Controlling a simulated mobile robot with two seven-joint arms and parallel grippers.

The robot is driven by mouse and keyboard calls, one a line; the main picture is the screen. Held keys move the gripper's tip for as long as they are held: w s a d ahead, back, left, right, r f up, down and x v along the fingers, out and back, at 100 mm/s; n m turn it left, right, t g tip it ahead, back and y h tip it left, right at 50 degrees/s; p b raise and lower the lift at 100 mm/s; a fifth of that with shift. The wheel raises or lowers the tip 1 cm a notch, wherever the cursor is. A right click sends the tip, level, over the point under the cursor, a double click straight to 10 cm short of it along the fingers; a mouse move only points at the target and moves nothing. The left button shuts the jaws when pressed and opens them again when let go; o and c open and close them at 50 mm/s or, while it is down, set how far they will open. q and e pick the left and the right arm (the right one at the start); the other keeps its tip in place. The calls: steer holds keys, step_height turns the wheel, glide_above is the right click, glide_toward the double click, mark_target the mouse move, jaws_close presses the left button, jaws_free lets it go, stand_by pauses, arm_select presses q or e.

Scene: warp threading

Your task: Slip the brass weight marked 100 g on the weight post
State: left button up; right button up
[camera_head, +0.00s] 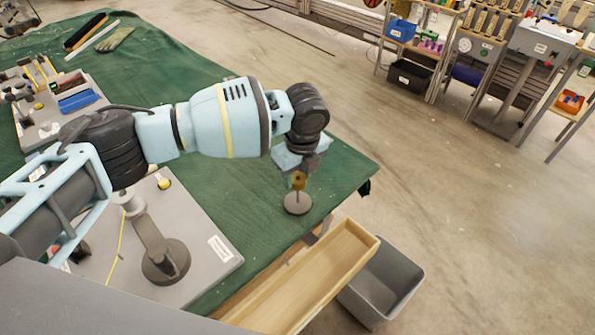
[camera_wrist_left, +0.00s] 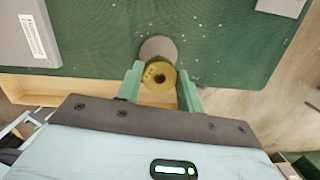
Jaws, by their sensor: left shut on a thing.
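The brass weight (camera_head: 299,182) is a small gold cylinder with a dark hole in its top, as the left wrist view (camera_wrist_left: 160,69) shows. Its stamped marking is too small to read surely. My left gripper (camera_head: 300,171) is shut on it, with green fingers (camera_wrist_left: 160,84) on both sides. The weight post has a round grey base (camera_head: 298,204) on the green cloth, near the table's right corner. The base also shows in the left wrist view (camera_wrist_left: 158,45), just beyond the weight. A short stem shows below the weight. I cannot tell whether the weight is around the stem or above it.
A grey board (camera_head: 205,262) with a dark round-footed stand (camera_head: 166,262) lies left of the post. An open wooden drawer (camera_head: 318,278) juts out below the table edge, with a grey bin (camera_head: 385,285) beside it. Cloth behind the post is clear.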

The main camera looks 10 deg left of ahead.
arm_select(q)
steer(key=shift+f, duration=0.55)
arm_select(e)
steer(key=shift+r, duration=0.1)
stand_by(0.6)
arm_select(q)
steer(key=o, duration=1.5)
steer(key=shift+r, duration=0.15)
arm_select(e)
steer(key=shift+w, duration=0.1)
arm_select(q)
steer(key=shift+r+p, duration=1.35)
steer(key=shift+r, duration=1.6)
arm_select(e)
steer(key=shift+t, duration=0.6)
steer(key=w+r, duration=0.1)
steer(key=r, duration=0.1)
steer(key=w+r, duration=0.2)
steer(key=shift+w+r, duration=0.1)
steer(key=shift+r, duration=0.05)
arm_select(q)
steer(key=shift+f, duration=0.15)
